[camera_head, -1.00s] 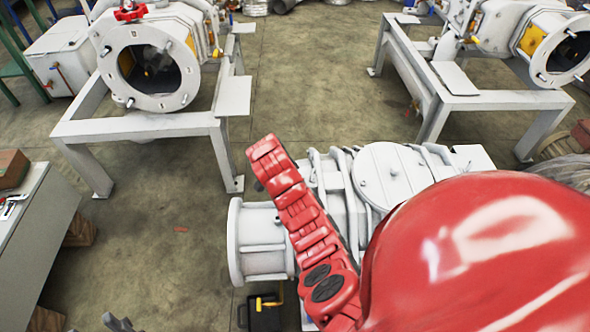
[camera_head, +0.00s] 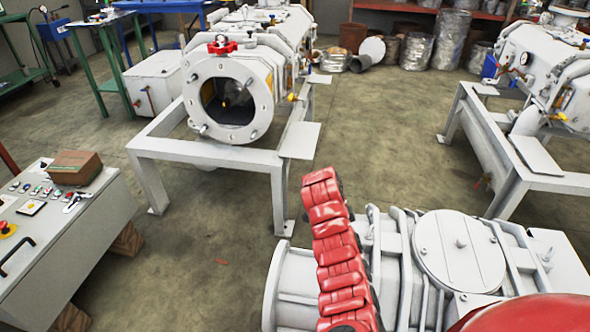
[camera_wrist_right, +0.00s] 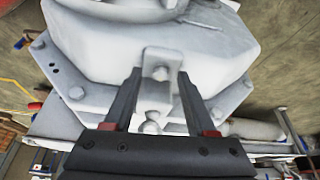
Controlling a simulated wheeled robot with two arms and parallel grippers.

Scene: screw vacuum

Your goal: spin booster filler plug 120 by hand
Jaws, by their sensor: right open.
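A white pump unit (camera_head: 405,235) stands low at the right of the head view, with a round bolted cover on top. I cannot pick out filler plug 120 with certainty. In the right wrist view a large white casting (camera_wrist_right: 155,55) fills the upper part. My right gripper (camera_wrist_right: 160,74) is open over it. A small white lug with a bolt head (camera_wrist_right: 156,85) shows between its two dark fingers, and I cannot tell whether they touch it. My right gripper is not visible in the head view. My left gripper is in neither view.
A pump with a round open port (camera_head: 228,133) stands on a white frame behind. Another framed machine (camera_head: 545,75) is at the right. A control desk (camera_head: 75,240) with a brown box is at the left. Bare floor lies between them.

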